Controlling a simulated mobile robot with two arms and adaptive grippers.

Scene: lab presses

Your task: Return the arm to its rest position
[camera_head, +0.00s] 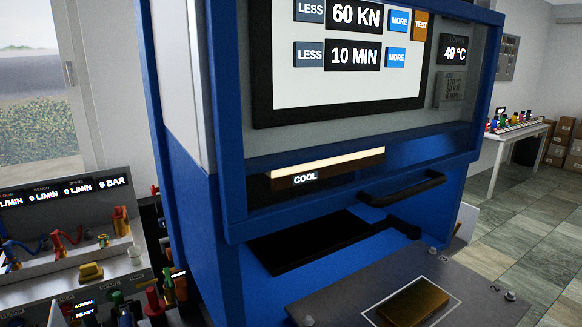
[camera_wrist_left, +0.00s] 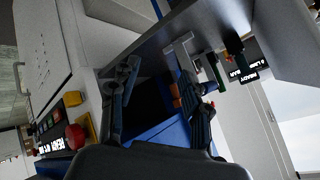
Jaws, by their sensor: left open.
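My left gripper (camera_wrist_left: 160,75) shows in the left wrist view with its two dark fingers spread apart. Nothing is visible between them except the dark and blue background. In the head view neither gripper nor arm shows. My right gripper is in neither view. The blue press (camera_head: 190,215) fills the middle of the head view, with its screen (camera_head: 345,50) reading 60 KN and 10 MIN. A black handle (camera_head: 402,190) and a lit strip marked COOL (camera_head: 325,170) are on its front.
A grey plate (camera_head: 470,290) with a gold-brown block (camera_head: 413,303) stands before the press. A bench panel with coloured fittings (camera_head: 70,240) is at left. A white table (camera_head: 510,137) stands at back right, with open floor (camera_head: 520,215) before it. A red button (camera_wrist_left: 76,136) is near the gripper's left side in the wrist view.

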